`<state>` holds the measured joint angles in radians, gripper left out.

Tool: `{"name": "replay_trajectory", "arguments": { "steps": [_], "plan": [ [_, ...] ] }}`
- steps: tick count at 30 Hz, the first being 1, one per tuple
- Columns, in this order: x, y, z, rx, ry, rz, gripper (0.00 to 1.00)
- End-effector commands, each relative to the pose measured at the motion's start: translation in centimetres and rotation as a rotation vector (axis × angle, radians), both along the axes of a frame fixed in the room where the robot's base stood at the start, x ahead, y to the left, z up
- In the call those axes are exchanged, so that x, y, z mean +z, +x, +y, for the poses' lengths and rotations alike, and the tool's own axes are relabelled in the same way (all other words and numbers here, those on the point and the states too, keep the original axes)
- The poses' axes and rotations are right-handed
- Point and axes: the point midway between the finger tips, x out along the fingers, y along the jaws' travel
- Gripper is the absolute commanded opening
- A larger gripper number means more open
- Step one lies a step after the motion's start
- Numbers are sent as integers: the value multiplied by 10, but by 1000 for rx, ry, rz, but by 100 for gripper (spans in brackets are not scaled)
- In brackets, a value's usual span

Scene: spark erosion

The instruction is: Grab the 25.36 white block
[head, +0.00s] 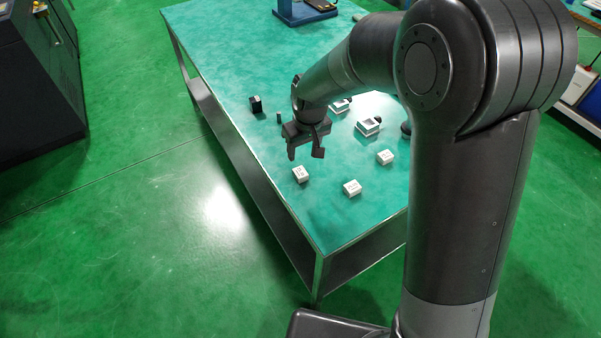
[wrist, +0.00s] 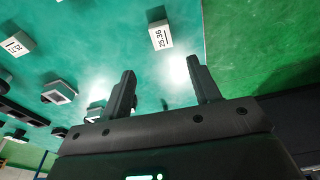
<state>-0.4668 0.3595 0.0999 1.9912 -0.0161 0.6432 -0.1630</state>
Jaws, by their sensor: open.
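The white block marked 25.36 (wrist: 160,35) lies on the teal table top, close to the table edge, in the wrist view. By its place it matches the left white block (head: 300,174) in the head view, where its label is too small to read. My gripper (head: 305,152) is open and empty above the table, a little beyond this block. In the wrist view the fingers (wrist: 162,70) stand apart, with the block past their tips and roughly in line with the gap. Nothing hides the block.
Two more white blocks (head: 352,187) (head: 385,157) lie to the right on the table (head: 230,60). Several devices (head: 368,126) and a small black object (head: 256,104) stand farther back. A blue stand (head: 303,12) is at the far end. Bare table surrounds the left block.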

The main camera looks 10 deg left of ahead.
Motion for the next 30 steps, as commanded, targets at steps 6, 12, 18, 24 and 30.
{"name": "replay_trajectory", "arguments": {
  "steps": [6,12,18,24,30],
  "plan": [
    [-30,2,5,6,-2,6,56],
    [-54,5,7,5,-2,4,56],
    [-70,5,8,4,-2,5,56],
    [-99,5,10,5,-2,4,56],
    [-110,7,11,5,-1,2,56]
  ]
}}
